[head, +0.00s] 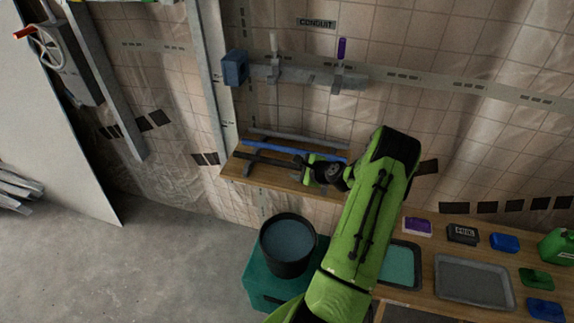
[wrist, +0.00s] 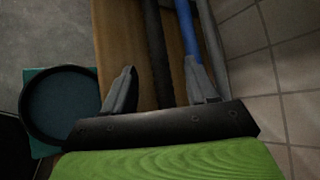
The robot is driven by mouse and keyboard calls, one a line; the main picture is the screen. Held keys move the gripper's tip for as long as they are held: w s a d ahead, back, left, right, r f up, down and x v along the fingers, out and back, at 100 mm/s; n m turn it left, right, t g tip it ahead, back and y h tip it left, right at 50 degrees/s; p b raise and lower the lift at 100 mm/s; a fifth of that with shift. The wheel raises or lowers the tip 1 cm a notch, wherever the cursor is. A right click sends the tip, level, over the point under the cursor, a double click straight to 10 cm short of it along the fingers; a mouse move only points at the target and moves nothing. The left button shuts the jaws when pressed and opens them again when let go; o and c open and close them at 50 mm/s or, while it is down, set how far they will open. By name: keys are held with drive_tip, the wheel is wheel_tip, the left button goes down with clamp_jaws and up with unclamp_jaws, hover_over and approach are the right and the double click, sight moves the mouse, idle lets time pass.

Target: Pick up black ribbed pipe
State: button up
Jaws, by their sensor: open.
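The black ribbed pipe (head: 262,159) lies on a wooden shelf (head: 236,170) against the tiled wall, nearest the shelf's front edge. In the wrist view the black pipe (wrist: 156,50) runs lengthwise between the two fingers of my gripper (wrist: 162,80). My gripper (head: 305,166) is open with nothing held, over the right part of the pipe. The right finger overlaps the blue pipe (wrist: 186,28) in the wrist view; I cannot tell whether they touch. My gripper and arm hide the pipe's right end in the head view.
A blue pipe (head: 272,148) and a grey pipe (head: 300,138) lie behind the black one, close alongside. A dark bucket (head: 288,270) stands on a teal box (head: 258,290) below the shelf. A workbench with trays (head: 475,302) is at right. Open floor lies at left.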

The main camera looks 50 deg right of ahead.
sight(290, 165)
drive_tip(key=x, duration=0.4)
drive_tip(key=shift+w+f, duration=0.25)
drive_tip(key=shift+f, duration=0.05)
drive_tip(key=shift+c, duration=0.5)
clamp_jaws()
drive_tip(key=shift+r, duration=0.1)
